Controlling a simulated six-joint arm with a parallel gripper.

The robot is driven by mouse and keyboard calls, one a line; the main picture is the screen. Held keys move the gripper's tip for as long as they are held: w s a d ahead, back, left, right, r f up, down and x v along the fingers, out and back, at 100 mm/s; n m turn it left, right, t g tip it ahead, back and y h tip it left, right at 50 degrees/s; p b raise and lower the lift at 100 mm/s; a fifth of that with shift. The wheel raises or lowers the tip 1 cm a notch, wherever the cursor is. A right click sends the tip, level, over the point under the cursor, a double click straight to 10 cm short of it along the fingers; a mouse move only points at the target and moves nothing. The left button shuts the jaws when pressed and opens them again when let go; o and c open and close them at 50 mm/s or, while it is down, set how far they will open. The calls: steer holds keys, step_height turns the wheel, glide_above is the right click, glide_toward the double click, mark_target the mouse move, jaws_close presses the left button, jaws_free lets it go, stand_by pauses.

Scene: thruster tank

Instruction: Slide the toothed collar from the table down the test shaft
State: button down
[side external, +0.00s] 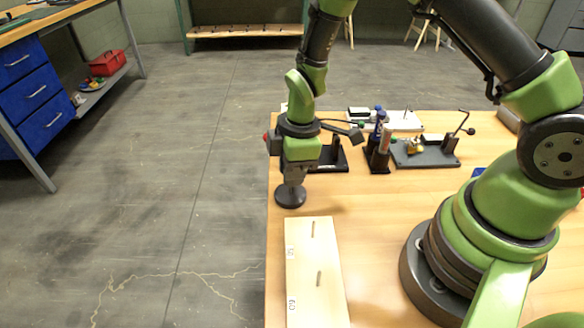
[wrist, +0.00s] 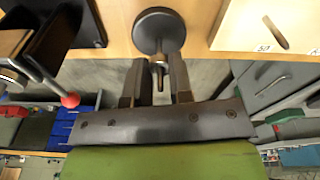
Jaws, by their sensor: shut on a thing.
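My gripper (wrist: 159,75) points down near the table's left edge in the side external view (side external: 291,178). Its two fingers stand a little apart, closed on a small piece at a thin upright stem. The stem, apparently the test shaft (wrist: 159,60), rises from a dark round base. This base (wrist: 150,28) lies straight below the fingertips; it also shows in the side external view (side external: 290,198). The toothed collar is mostly hidden between the fingers, and I cannot make out its teeth. I cannot tell how far it sits down the shaft.
Dark stands (side external: 378,160) and a grey plate with a bent rod (side external: 425,155) stand behind and to the right. The table middle is clear.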

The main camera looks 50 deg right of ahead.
steer(key=shift+f, duration=0.25)
steer(key=shift+f, duration=0.4)
steer(key=shift+f, duration=0.4)
steer(key=shift+f, duration=0.3)
steer(key=shift+f, duration=0.1)
stand_by(0.4)
steer(key=c, duration=0.9)
jaws_free()
steer(key=shift+c, duration=0.2)
step_height(320, 180, up, 14)
steer(key=d, duration=0.1)
steer(key=shift+s, duration=0.3)
